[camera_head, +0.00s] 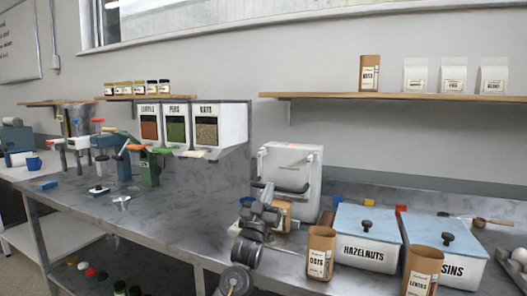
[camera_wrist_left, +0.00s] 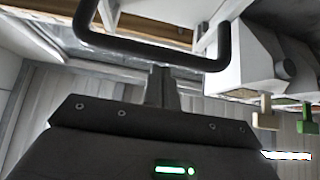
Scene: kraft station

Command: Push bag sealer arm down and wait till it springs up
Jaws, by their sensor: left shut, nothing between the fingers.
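The bag sealer (camera_head: 304,159) is a white upright machine on the steel counter, with a black bar handle (camera_head: 292,188) across its front. The handle also shows as a thick black U-shaped bar in the left wrist view (camera_wrist_left: 150,51). A brown paper bag (camera_head: 284,216) stands at the sealer's base, partly hidden by my arm. My right gripper is not in view.
An oats bag (camera_head: 320,252), a hazelnuts bin (camera_head: 365,238), a lentils bag (camera_head: 422,272) and a raisins bin (camera_head: 448,247) stand right of the sealer. Wall dispensers (camera_head: 206,125) hang to its left. The counter (camera_head: 165,222) left of my arm is mostly clear.

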